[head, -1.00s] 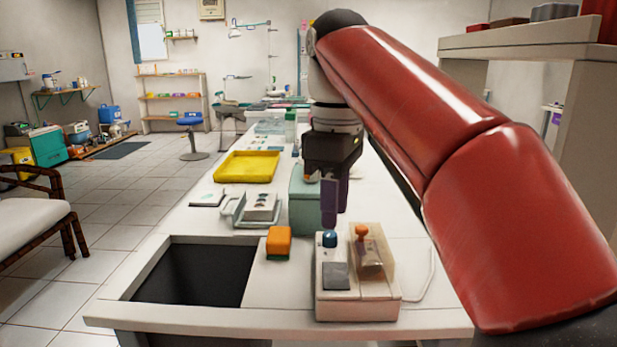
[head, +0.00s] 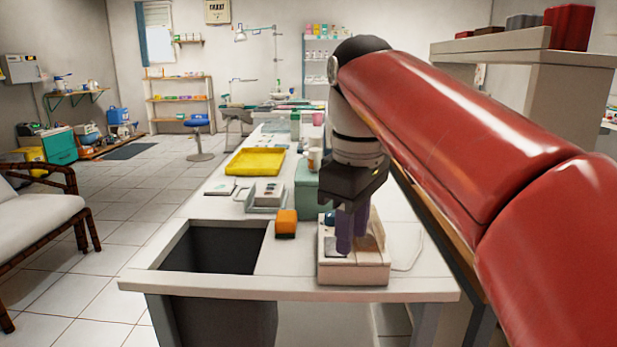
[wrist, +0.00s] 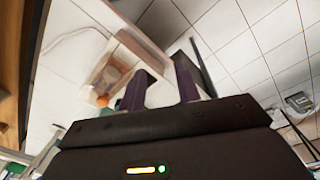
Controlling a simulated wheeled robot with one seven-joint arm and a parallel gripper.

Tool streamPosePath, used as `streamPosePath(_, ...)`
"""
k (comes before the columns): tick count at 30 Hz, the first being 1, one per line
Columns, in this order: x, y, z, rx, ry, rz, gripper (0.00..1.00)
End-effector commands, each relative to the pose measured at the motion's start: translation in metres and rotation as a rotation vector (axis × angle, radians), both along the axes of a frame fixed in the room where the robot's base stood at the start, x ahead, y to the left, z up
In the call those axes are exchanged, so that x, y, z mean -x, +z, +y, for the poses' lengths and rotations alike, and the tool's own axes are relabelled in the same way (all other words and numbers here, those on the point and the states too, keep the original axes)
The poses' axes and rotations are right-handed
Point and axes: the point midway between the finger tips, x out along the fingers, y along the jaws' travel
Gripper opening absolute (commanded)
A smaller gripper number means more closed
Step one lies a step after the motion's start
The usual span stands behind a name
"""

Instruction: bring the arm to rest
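My gripper (head: 352,236) points down at the near end of the white bench (head: 290,285), in front of or over a cream control box (head: 353,270). In the wrist view its two purple fingers (wrist: 162,80) stand apart with nothing between them. The box has a blue knob (head: 330,218) and a grey pad (head: 333,246), both partly behind the fingers. An orange knob (wrist: 103,100) shows beside the fingers in the wrist view, near a clear cover (wrist: 110,65); the gripper hides it in the head view. I cannot tell whether the fingers touch the box.
An orange block (head: 286,223) sits left of the box, by a dark opening (head: 215,246) in the bench. Behind are a teal container (head: 306,190), a small tray with a device (head: 266,196) and a yellow tray (head: 255,163). A shelf unit (head: 530,60) stands at right.

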Motion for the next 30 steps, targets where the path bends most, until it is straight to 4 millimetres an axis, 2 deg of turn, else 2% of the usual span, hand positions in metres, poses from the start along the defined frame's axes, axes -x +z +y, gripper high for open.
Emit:
streamPosePath(8,0.029,-0.041,-0.027,-0.033,-0.249,-0.106,0.33)
streamPosePath(11,0.047,-0.069,-0.044,-0.066,-0.393,-0.167,0.33)
streamPosePath(15,0.078,-0.122,-0.068,-0.136,-0.618,-0.257,0.33)
streamPosePath(21,0.111,-0.184,-0.088,-0.235,-0.848,-0.345,0.33)
streamPosePath(25,0.121,-0.205,-0.093,-0.269,-0.916,-0.368,0.33)
streamPosePath(30,0.123,-0.21,-0.094,-0.278,-0.935,-0.375,0.33)
